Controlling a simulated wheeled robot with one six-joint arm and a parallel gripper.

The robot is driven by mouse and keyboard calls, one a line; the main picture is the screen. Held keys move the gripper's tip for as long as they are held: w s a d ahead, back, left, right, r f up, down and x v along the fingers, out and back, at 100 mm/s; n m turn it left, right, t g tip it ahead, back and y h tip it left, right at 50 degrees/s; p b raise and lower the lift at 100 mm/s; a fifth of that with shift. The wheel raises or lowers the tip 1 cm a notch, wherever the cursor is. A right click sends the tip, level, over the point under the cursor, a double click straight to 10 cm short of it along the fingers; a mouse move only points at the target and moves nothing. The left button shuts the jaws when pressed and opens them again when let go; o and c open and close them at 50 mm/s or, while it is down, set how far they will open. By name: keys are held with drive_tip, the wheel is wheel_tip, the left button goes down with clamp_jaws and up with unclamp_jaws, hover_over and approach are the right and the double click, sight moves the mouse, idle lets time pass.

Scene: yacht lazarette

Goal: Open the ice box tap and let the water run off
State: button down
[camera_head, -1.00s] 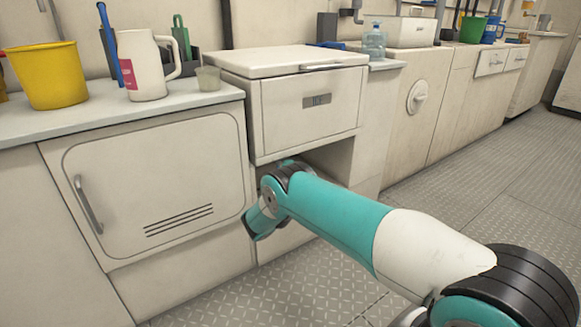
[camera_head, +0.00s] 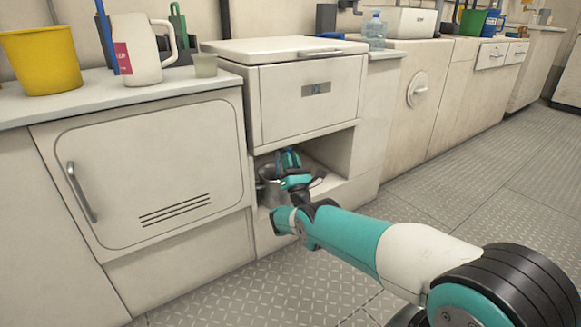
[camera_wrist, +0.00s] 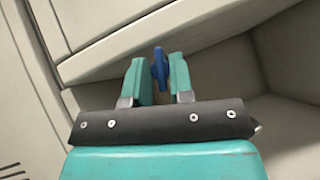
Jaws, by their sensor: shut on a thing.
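The ice box (camera_head: 300,115) is a cream cabinet with a lid and a small front label, above an open recess (camera_head: 335,150). My gripper (camera_head: 289,158) reaches into this recess, just under the ice box. In the wrist view my gripper (camera_wrist: 160,78) has its two teal fingers close around a blue tap handle (camera_wrist: 159,66), which stands upright between them. The tap's body and spout are hidden. A grey metal container (camera_head: 268,190) stands in the recess beside and below my gripper, partly hidden by the arm. I see no running water.
A cupboard door (camera_head: 150,170) with a handle is to the left. The recess walls and ice box underside are close around my gripper. The floor in front is clear.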

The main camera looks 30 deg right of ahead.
drive_tip(key=shift+d+f+n+t+y+b, duration=0.1)
drive_tip(key=shift+n+t+y+b, duration=0.25)
drive_tip(key=shift+n+y, duration=0.95)
drive_tip(key=shift+f+n+t+y+b, duration=0.15)
drive_tip(key=shift+n+y+b, duration=0.4)
drive_tip(key=shift+n+y, duration=0.75)
drive_tip(key=shift+r+n+y, duration=0.15)
drive_tip(key=shift+n+y, duration=0.25)
drive_tip(key=shift+n, duration=0.1)
drive_tip(key=c, duration=1.3)
unclamp_jaws()
